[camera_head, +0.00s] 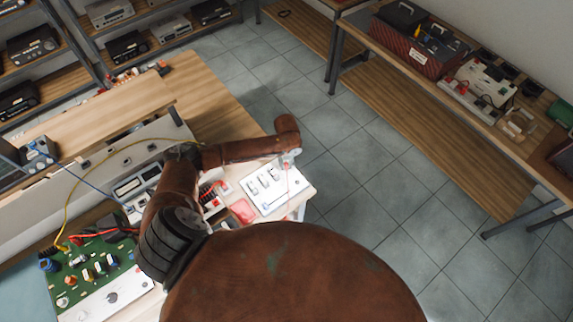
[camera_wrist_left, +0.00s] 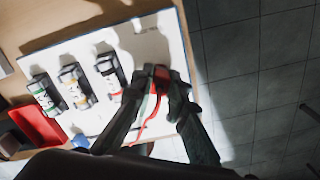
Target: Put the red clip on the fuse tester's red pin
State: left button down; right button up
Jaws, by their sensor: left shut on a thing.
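The fuse tester is a white board with several fuses in dark holders; it lies at the table's corner in the head view (camera_head: 266,204) and fills the middle of the left wrist view (camera_wrist_left: 90,120). My left gripper (camera_head: 289,158) is over the board's far right part. In the left wrist view its fingers (camera_wrist_left: 156,88) are shut on the red clip (camera_wrist_left: 160,74), with a red lead hanging from it. The clip appears just above the board's right edge; whether it touches anything is unclear. I cannot make out the red pin. My right gripper is out of view.
A red tray (camera_wrist_left: 38,118) lies beside the board. A green circuit board (camera_head: 88,268) and a grey instrument (camera_head: 137,186) are on the bench at left. A yellow cable crosses the bench. Open tiled floor (camera_head: 390,190) lies to the right of the table edge.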

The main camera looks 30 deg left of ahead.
pick_arm(q)
jog(key=c, duration=1.8)
grip_release()
notch_tip(320, 180, up, 12)
jog(key=shift+r, duration=0.1)
